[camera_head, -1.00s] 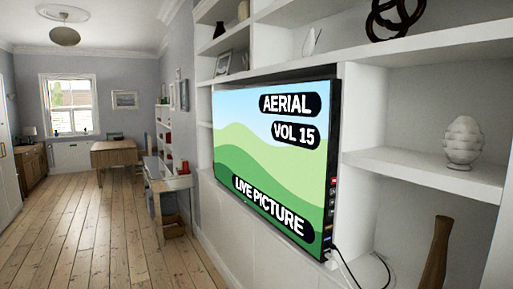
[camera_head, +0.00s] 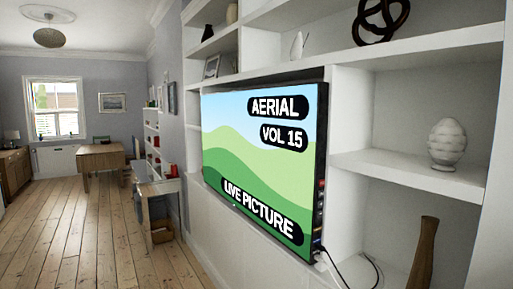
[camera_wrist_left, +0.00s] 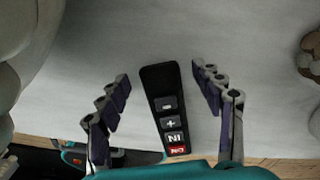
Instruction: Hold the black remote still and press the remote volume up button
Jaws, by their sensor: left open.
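The black remote (camera_wrist_left: 153,80) lies on a pale grey surface in the left wrist view, tilted slightly. Its face has a minus button (camera_wrist_left: 167,104), a plus button (camera_wrist_left: 171,123), an IN button (camera_wrist_left: 175,137) and a red button (camera_wrist_left: 177,150). My left gripper (camera_wrist_left: 160,74) is open, its fingers on either side of the remote with visible gaps. Whether the fingers are above it or level with it is hard to tell. The television (camera_head: 225,137) in the head view reads AERIAL, VOL 15 and LIVE PICTURE. My right gripper is in neither view.
White shelving (camera_head: 390,167) surrounds the television and holds a white ornament (camera_head: 447,145) and a brown vase (camera_head: 422,255). A desk (camera_head: 160,187) stands along the wall, with a wooden table (camera_head: 100,160) beyond. Floorboards (camera_head: 75,235) at the left are clear. A brown object (camera_wrist_left: 308,62) sits at the wrist view's right edge.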

